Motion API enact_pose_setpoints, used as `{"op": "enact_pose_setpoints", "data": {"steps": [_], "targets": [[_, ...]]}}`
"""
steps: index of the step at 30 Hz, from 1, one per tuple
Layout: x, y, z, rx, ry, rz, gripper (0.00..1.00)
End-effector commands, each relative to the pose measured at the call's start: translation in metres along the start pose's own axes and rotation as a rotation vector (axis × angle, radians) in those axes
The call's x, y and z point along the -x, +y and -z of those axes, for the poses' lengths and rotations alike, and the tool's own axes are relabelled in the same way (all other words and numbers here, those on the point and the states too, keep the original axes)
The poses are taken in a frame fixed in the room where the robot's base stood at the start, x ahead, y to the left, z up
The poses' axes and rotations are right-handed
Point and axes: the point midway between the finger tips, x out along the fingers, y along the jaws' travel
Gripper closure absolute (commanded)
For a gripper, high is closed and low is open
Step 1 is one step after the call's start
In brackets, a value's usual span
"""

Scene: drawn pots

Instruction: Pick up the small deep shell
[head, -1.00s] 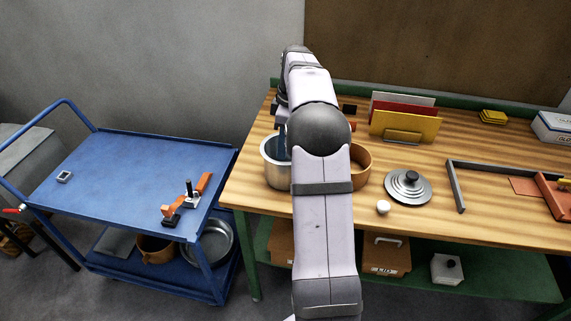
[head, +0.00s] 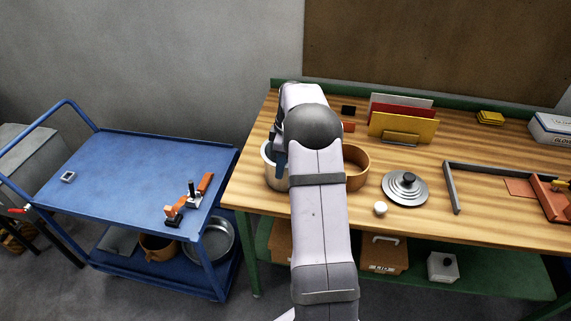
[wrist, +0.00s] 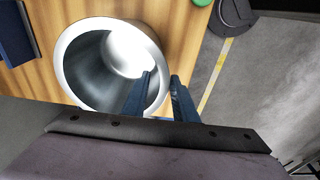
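The small deep shell is a silver, open-topped metal pot (head: 269,179), upright near the left end of the wooden bench. My arm hides its right side in the head view. In the wrist view the pot (wrist: 72,60) shows its wide rim and empty inside. My gripper (wrist: 161,75) is open, with two blue fingers pointing down at the rim. One finger is over the inside of the pot and the other is outside, with the wall between them. I cannot tell whether either finger touches the wall. In the head view my gripper (head: 281,160) is partly hidden by my arm.
A tan pot (head: 356,168) stands close to the right of the silver one. A stepped silver lid (head: 405,188) and a white knob (head: 380,208) lie farther right. Coloured upright panels (head: 402,118) stand behind. A blue cart (head: 120,170) is to the left.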

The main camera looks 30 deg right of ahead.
Motion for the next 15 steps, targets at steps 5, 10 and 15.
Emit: {"op": "enact_pose_setpoints", "data": {"steps": [5, 10, 15], "targets": [[-0.0011, -0.0001, 0.0001, 0.0, 0.0, 0.0, 0.74], [-0.0008, 0.0, 0.0, 0.0, 0.0, 0.0, 1.0], [-0.0013, -0.0007, -0.0001, 0.0, -0.001, 0.002, 1.0]]}}
